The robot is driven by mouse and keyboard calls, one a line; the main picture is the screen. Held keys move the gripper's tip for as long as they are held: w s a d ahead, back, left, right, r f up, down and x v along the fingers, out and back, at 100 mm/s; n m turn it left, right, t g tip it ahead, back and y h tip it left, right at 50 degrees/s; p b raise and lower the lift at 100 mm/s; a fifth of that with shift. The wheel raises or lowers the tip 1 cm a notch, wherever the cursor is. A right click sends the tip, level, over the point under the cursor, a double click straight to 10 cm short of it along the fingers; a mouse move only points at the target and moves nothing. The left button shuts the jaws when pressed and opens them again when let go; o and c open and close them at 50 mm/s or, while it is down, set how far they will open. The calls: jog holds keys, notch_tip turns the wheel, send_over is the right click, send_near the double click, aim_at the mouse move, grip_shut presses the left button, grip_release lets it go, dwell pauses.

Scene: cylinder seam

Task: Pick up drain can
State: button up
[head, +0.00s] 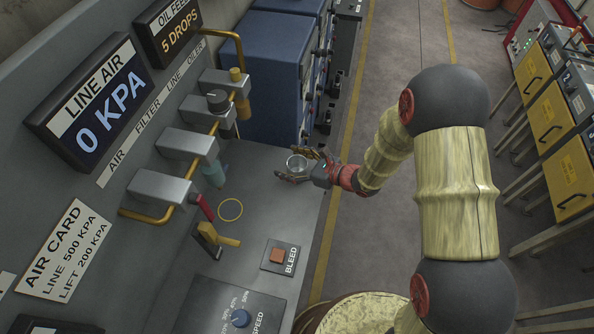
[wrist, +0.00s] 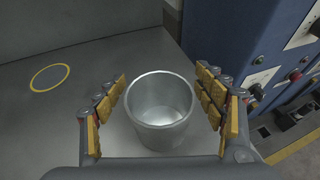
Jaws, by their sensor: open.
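The drain can is a small, open-topped silver metal cup. In the head view the can (head: 297,163) stands upright near the right edge of the grey bench, beside the blue cabinet. In the wrist view the can (wrist: 160,112) sits between the two yellow-padded fingers, and its inside looks empty. My gripper (head: 300,166) is open around the can, with one finger on each side. In the wrist view my gripper (wrist: 162,104) shows a gap between each finger and the can wall, wider on the right. The can's lower front is partly hidden by my gripper's body.
A yellow ring (head: 230,210) is marked on the bench, left of the can. A yellow-handled valve (head: 218,238) and the BLEED button (head: 278,255) are nearer. A blue cabinet (head: 275,80) stands close behind the can. Pipes and grey blocks line the panel at left.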

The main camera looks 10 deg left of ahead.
jog(key=shift+w+a+f, duration=0.2)
jog(key=shift+w+a, duration=0.05)
jog(key=shift+a, duration=0.2)
jog(key=shift+c, duration=0.8)
jog(key=c, duration=1.1)
jog(key=shift+r, duration=0.15)
jog(key=shift+c, duration=0.5)
